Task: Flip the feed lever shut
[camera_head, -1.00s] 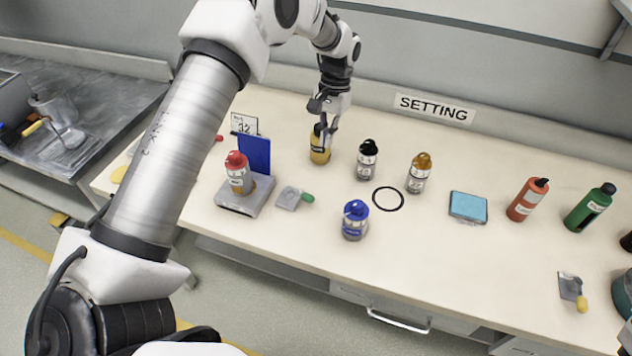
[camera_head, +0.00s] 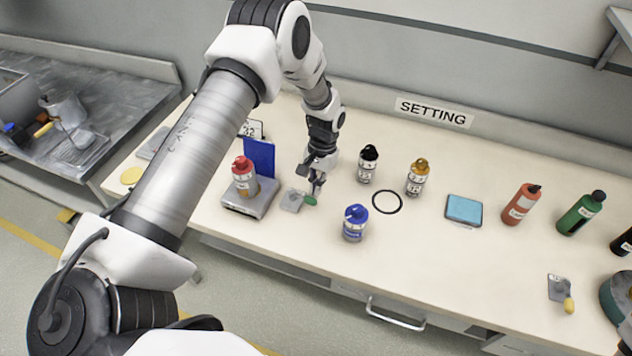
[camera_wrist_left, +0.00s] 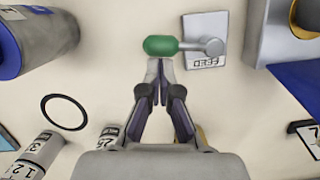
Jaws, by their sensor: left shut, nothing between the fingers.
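The feed lever has a green handle (camera_head: 310,200) and a grey metal base plate (camera_head: 293,200) on the bench. In the left wrist view the green handle (camera_wrist_left: 161,45) lies sideways, its arm running to a round pivot on the labelled plate (camera_wrist_left: 206,42). The label reads something like "FEED". My left gripper (camera_head: 317,190) points down right behind the handle. In the left wrist view its fingertips (camera_wrist_left: 160,68) are together and empty, at the handle's edge. I cannot tell whether they touch it. My right gripper is not in view.
A red-capped bottle (camera_head: 244,178) stands on a grey stand (camera_head: 250,203) with a blue panel, left of the lever. A blue-capped bottle (camera_head: 355,222) stands to the right, near a black ring (camera_head: 387,202). Black-capped (camera_head: 367,165) and yellow-capped (camera_head: 417,178) bottles stand behind.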

